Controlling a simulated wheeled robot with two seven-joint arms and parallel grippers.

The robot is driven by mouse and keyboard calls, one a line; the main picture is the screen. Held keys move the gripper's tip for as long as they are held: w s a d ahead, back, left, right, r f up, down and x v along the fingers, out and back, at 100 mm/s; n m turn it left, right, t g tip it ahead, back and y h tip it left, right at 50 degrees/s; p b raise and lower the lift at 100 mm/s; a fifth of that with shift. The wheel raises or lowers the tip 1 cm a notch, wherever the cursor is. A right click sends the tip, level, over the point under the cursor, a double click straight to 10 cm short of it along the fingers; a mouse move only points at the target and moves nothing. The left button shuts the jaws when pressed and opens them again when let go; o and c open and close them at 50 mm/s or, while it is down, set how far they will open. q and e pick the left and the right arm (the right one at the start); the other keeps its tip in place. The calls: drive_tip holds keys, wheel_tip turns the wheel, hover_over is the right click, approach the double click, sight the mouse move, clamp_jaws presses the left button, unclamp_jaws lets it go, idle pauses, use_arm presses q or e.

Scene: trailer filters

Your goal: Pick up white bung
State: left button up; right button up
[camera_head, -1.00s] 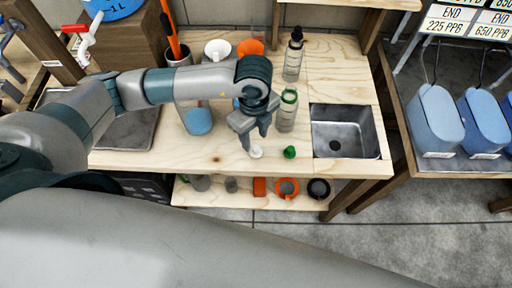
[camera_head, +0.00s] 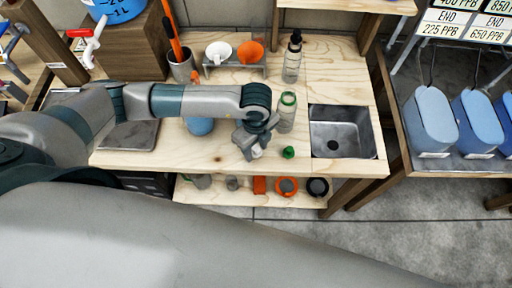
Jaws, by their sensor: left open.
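The white bung (camera_head: 257,151) is a small white piece on the wooden worktop near its front edge. My left gripper (camera_head: 251,152) is low over it from above, with the fingers on or right around the bung. The fingers are open. The gripper partly hides the bung, and I cannot tell whether they touch. A green bung (camera_head: 289,152) stands on the worktop just to the right. My right gripper is not in view.
A clear bottle with a green top (camera_head: 287,112) stands close behind the gripper. A metal sink (camera_head: 343,131) is to the right. A dropper bottle (camera_head: 292,57) and a funnel stand (camera_head: 235,69) are farther back. Orange and black items lie on the shelf below.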

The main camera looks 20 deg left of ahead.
sight(256, 148)
use_arm(q)
drive_tip(key=shift+f, duration=0.25)
drive_tip(key=c, duration=0.9)
drive_tip(key=shift+o, duration=0.2)
drive_tip(key=shift+r, duration=0.15)
drive_tip(key=shift+r+b, duration=0.5)
drive_tip(key=shift+r, duration=0.05)
wheel_tip(256, 148, up, 2)
drive_tip(key=shift+r+b, duration=0.15)
drive_tip(key=shift+b, duration=0.45)
drive_tip(key=s+d+r+b, duration=0.3)
drive_tip(key=d+r, duration=0.4)
drive_tip(key=d, duration=0.4)
drive_tip(key=shift+d+r, duration=0.15)
drive_tip(key=shift+r, duration=0.05)
